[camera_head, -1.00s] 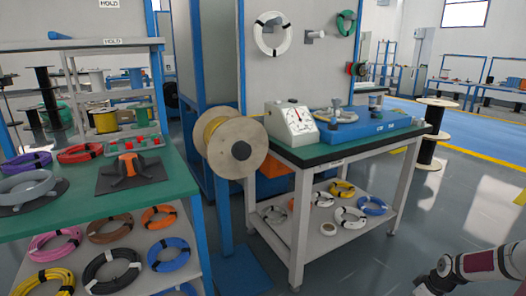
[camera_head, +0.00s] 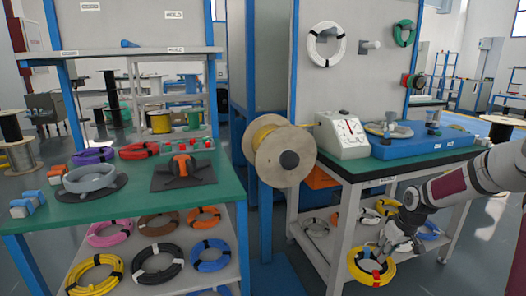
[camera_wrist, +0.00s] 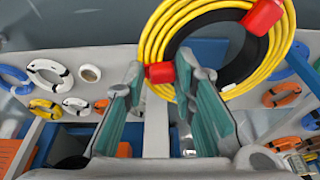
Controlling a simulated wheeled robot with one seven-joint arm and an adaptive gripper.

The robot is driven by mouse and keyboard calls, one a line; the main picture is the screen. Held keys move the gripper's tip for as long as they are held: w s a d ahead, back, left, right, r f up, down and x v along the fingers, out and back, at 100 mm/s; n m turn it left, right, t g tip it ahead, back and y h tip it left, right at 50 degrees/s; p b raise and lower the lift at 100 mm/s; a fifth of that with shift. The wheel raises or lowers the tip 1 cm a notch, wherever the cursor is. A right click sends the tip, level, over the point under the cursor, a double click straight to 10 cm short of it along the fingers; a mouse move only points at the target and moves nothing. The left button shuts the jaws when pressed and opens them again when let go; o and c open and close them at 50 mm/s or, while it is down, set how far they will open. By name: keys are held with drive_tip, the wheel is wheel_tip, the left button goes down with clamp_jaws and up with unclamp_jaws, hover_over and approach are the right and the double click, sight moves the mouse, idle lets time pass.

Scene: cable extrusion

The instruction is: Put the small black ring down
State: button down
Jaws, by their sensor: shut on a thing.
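My gripper (camera_wrist: 160,75) is shut on a yellow cable coil with red ties (camera_wrist: 155,45), gripping it at a red tie. A black ring-shaped band (camera_wrist: 215,65) shows inside the coil's loop; whether it is a separate small ring I cannot tell. In the head view my gripper (camera_head: 388,248) points down and holds the yellow coil (camera_head: 358,270) in front of the right table's lower shelf. A black cable coil (camera_head: 158,262) lies on the left table's lower shelf.
The left green table (camera_head: 125,206) carries a grey ring fixture (camera_head: 88,178), an orange-and-black fixture (camera_head: 183,168) and coils. A wooden spool (camera_head: 282,150) stands between the tables. The right table (camera_head: 405,165) holds a gauge (camera_head: 342,135) and a blue machine. Its lower shelf has several coils.

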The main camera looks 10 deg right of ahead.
drive_tip(key=w+a+r, duration=0.1)
drive_tip(key=a+r, duration=0.1)
drive_tip(key=a, duration=0.1)
drive_tip(key=w+a+r, duration=0.1)
drive_tip(key=a+r, duration=0.1)
drive_tip(key=a, duration=0.1)
drive_tip(key=w+a+r, duration=0.2)
drive_tip(key=a, duration=0.1)
drive_tip(key=shift+a+r, duration=0.2)
drive_tip(key=shift+r, duration=0.1)
drive_tip(key=s+a+r+p, duration=0.1)
drive_tip(key=a+r, duration=0.6)
drive_tip(key=a, duration=0.6)
drive_tip(key=a+r, duration=0.7)
drive_tip(key=a, duration=0.5)
drive_tip(key=s+f+p+v, duration=0.1)
drive_tip(key=s+p+v, duration=0.2)
drive_tip(key=p+v, duration=1)
drive_tip(key=s+p+v, duration=0.2)
drive_tip(key=p+v, duration=0.6)
drive_tip(key=p, duration=0.9)
drive_tip(key=s+f, duration=0.5)
drive_tip(key=shift+s+a+f+m+p, duration=0.25)
drive_tip(key=shift+m+p, duration=0.05)
drive_tip(key=shift+p, duration=0.05)
